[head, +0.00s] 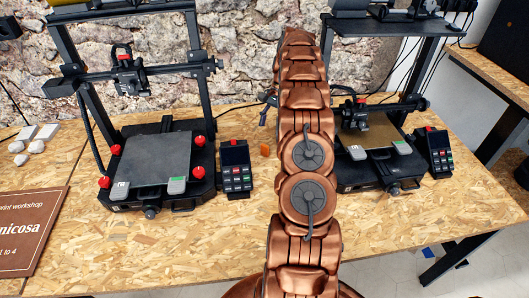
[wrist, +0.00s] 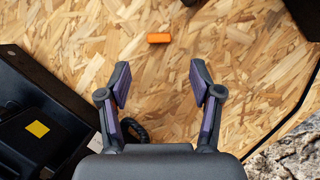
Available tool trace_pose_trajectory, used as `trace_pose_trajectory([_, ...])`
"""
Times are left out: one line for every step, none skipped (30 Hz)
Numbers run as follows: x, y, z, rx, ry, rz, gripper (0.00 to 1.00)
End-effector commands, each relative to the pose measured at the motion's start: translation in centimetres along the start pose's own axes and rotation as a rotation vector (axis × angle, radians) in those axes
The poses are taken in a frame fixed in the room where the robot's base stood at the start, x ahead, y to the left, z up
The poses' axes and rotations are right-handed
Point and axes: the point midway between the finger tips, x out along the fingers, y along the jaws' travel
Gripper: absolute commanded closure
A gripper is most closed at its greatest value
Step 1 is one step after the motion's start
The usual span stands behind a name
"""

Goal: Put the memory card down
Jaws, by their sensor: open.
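A small flat orange piece, which looks like the memory card (wrist: 159,38), lies on the chipboard table. It also shows in the head view (head: 265,150), just left of my arm and between the two printers. My gripper (wrist: 160,80) is open, with nothing between its fingers. In the wrist view the orange piece is beyond the fingertips, roughly in line with the gap and apart from them. In the head view my arm hides most of the gripper.
A left printer (head: 160,160) with a keypad unit (head: 236,168) and a right printer (head: 375,150) with its own keypad unit (head: 437,150) flank the orange piece. A brown sign (head: 25,230) lies at left. The chipboard table (head: 225,235) is bare in front. A stone wall (head: 235,60) stands behind.

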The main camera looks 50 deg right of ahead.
Motion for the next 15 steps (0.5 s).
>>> trace_pose_trajectory([0.1, 0.0, -0.1, 0.002, -0.001, 0.000, 0.35])
trace_pose_trajectory([0.2, 0.1, -0.1, 0.002, -0.002, 0.000, 0.35])
trace_pose_trajectory([0.4, 0.1, 0.0, 0.002, -0.002, 0.000, 0.35])
trace_pose_trajectory([0.6, 0.1, 0.0, 0.002, -0.003, 0.000, 0.35])
trace_pose_trajectory([0.8, 0.1, 0.0, 0.002, -0.002, 0.000, 0.35])
trace_pose_trajectory([1.0, 0.0, 0.0, 0.002, -0.001, -0.001, 0.35])
trace_pose_trajectory([1.3, 0.0, 0.0, 0.002, -0.001, -0.001, 0.35])
trace_pose_trajectory([1.6, 0.0, 0.0, 0.002, -0.001, -0.001, 0.35])
trace_pose_trajectory([1.9, 0.0, 0.1, 0.002, -0.002, 0.000, 0.35])
trace_pose_trajectory([2.1, 0.1, 0.1, 0.002, -0.003, 0.001, 0.35])
trace_pose_trajectory([2.3, 0.1, 0.1, 0.002, -0.003, 0.001, 0.35])
trace_pose_trajectory([2.4, 0.1, 0.1, 0.002, -0.003, 0.001, 0.35])
trace_pose_trajectory([2.5, 0.1, 0.1, 0.002, -0.003, 0.001, 0.35])
trace_pose_trajectory([2.6, 0.1, 0.1, 0.002, -0.002, 0.001, 0.35])
trace_pose_trajectory([2.6, 0.1, 0.1, 0.001, -0.002, 0.001, 0.35])
